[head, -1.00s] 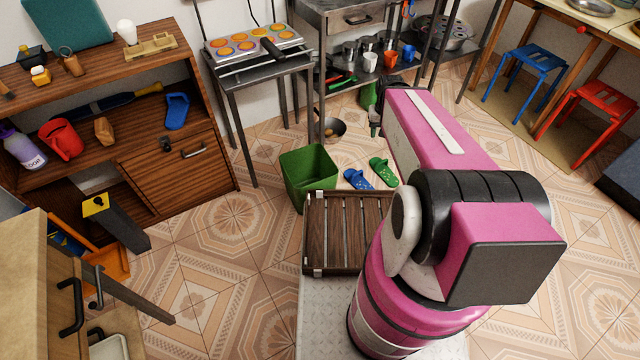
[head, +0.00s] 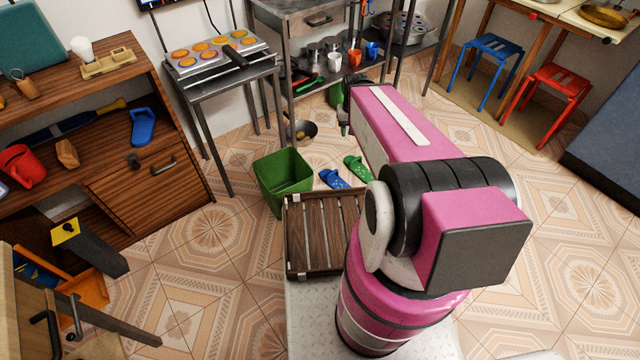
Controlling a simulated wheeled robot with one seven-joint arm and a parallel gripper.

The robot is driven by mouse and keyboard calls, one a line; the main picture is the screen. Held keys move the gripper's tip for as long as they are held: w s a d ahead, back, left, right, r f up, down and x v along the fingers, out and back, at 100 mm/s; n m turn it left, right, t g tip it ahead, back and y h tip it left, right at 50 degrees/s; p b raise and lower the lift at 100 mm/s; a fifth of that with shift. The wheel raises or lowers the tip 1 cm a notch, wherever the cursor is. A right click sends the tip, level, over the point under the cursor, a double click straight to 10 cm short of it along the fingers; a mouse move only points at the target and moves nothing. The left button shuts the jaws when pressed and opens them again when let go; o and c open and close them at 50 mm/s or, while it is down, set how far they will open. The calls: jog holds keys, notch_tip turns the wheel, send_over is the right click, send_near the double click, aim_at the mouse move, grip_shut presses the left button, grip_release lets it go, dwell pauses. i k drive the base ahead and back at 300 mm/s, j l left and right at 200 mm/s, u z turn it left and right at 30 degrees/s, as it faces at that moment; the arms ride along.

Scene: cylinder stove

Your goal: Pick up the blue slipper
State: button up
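A blue slipper (head: 333,179) lies on the tiled floor, just behind the slatted wooden crate and right of the green bin. A green slipper (head: 357,168) lies close to its right. Another blue slipper-shaped thing (head: 142,127) is on the wooden shelf at the left. My gripper (head: 345,122) is only partly seen at the far end of my pink arm, beyond the slippers in the picture. Its fingers are mostly hidden by the arm, and I see nothing clearly held. I cannot tell whether it is open or shut.
The green bin (head: 284,183) and the slatted wooden crate (head: 294,262) stand near the slippers. A pan (head: 304,130) is on the floor behind. A metal shelf table (head: 300,30) stands at the back. The floor at the right is clear up to the stools (head: 556,95).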

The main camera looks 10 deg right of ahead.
aim_at(337, 180)
jog(key=u, duration=0.55)
jog(key=k+l+u, duration=0.2)
jog(key=l+u, duration=0.25)
jog(key=k+l+u, duration=0.2)
jog(key=u, duration=0.25)
jog(key=k+l+u, duration=0.15)
jog(key=k+u, duration=0.15)
jog(key=u, duration=0.15)
jog(key=k+l+u, duration=0.1)
jog(key=k, duration=0.4)
jog(key=k+l+u, duration=0.1)
jog(key=k, duration=0.4)
jog(key=l, duration=0.1)
